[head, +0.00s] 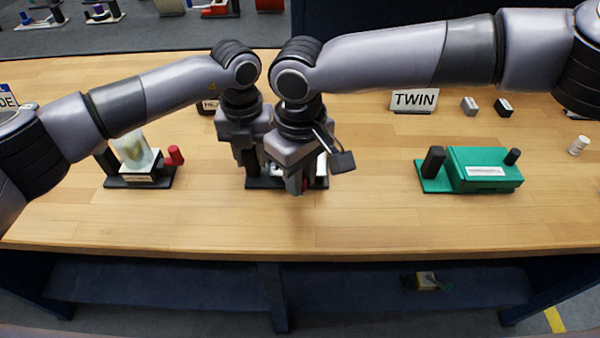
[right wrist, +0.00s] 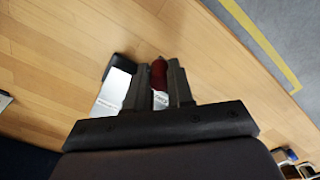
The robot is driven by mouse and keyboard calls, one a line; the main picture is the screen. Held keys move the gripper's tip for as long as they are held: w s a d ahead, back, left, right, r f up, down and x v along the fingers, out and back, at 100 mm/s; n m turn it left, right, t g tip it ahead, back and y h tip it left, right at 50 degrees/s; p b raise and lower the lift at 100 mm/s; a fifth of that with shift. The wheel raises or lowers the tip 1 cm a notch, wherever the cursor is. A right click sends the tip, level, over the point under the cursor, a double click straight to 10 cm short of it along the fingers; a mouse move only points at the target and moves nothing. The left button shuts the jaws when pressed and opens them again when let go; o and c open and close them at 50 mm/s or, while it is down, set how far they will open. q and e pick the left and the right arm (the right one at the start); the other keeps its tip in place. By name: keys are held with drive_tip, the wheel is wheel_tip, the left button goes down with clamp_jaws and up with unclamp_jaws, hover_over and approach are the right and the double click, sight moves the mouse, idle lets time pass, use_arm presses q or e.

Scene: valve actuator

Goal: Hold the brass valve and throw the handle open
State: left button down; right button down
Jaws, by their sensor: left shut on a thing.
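The valve unit stands mid-table on a black base (head: 318,183), mostly hidden behind my grippers. No brass colour shows clearly. In the right wrist view I see its pale labelled block (right wrist: 111,92) and a dark red handle (right wrist: 158,75). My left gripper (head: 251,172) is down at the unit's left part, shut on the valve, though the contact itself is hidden. My right gripper (head: 297,186) is just right of it, in front of the unit. In the right wrist view its fingers stand apart, one on each side of the red handle.
A unit with a clear cover and red knob (head: 175,155) stands at left. A green unit (head: 490,168) stands at right. A TWIN sign (head: 414,101) and small blocks (head: 470,106) are behind. The table front is clear. My two arms are close together.

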use_arm(q)
drive_tip(key=shift+s+f, duration=0.15)
drive_tip(key=shift+f, duration=0.1)
use_arm(e)
drive_tip(key=shift+d, duration=0.4)
use_arm(q)
drive_tip(key=shift+a, duration=0.1)
use_arm(e)
drive_tip(key=w+d+n, duration=0.7)
drive_tip(key=w+n, duration=0.1)
drive_tip(key=n, duration=0.3)
drive_tip(key=shift+w+d, duration=0.2)
drive_tip(key=shift+d, duration=0.2)
idle(0.3)
use_arm(q)
drive_tip(key=shift+d, duration=0.2)
use_arm(e)
drive_tip(key=shift+w+r, duration=0.1)
